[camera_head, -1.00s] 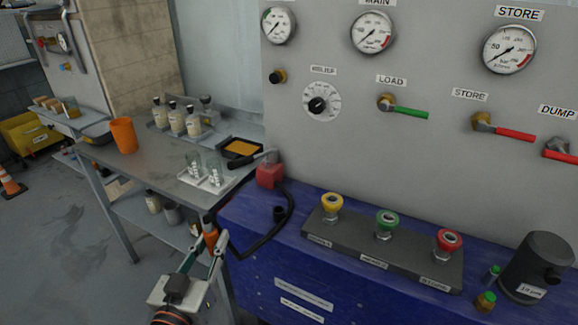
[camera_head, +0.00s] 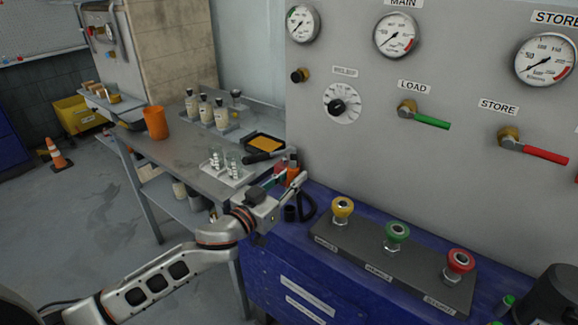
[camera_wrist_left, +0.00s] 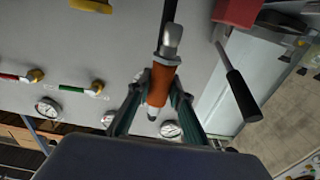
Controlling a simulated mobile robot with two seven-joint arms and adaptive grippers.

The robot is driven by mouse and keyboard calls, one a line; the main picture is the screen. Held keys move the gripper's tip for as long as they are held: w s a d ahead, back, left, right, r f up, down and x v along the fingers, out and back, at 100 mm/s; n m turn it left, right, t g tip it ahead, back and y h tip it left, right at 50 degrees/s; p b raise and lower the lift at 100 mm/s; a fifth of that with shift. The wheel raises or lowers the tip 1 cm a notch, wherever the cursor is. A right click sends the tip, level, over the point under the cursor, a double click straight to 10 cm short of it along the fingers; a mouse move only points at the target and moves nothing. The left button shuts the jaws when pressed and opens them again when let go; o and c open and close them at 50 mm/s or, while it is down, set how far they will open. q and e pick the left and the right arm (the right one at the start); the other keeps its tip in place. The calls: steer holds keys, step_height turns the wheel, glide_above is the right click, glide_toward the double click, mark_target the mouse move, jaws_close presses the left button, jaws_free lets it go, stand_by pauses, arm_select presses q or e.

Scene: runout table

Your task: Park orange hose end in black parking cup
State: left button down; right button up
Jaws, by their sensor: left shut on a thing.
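My left gripper (camera_head: 283,176) is shut on the orange hose end (camera_head: 293,174) and holds it above the left end of the blue bench. In the left wrist view the hose end (camera_wrist_left: 160,86) sits between the two fingers, with a metal tip beyond them and the black hose running away. The black parking cup (camera_head: 290,214) stands on the blue bench, below the gripper and apart from the hose end. The black hose (camera_head: 307,207) loops beside the cup. My right gripper is not in view.
A rail with yellow (camera_head: 342,206), green (camera_head: 396,231) and red (camera_head: 459,262) couplings lies to the right. The grey gauge panel (camera_head: 420,160) rises behind. A side table (camera_head: 185,155) with bottles and an orange cup (camera_head: 155,122) stands left.

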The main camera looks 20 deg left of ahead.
mark_target(289, 184)
arm_select(q)
steer(key=w+a, duration=0.1)
steer(key=w+r, duration=0.1)
steer(key=shift+w+a+r, duration=0.15)
steer(key=shift+w+a, duration=0.2)
steer(key=shift+w, duration=0.05)
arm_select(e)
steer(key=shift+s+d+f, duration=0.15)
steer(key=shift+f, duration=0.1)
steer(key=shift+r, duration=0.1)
arm_select(q)
step_height(289, 184, down, 3)
steer(key=shift+r+b, duration=0.2)
steer(key=shift+b, duration=0.55)
steer(key=shift+f+b, duration=0.5)
steer(key=shift+f, duration=0.15)
steer(key=shift+f+b, duration=0.4)
steer(key=shift+f, duration=0.5)
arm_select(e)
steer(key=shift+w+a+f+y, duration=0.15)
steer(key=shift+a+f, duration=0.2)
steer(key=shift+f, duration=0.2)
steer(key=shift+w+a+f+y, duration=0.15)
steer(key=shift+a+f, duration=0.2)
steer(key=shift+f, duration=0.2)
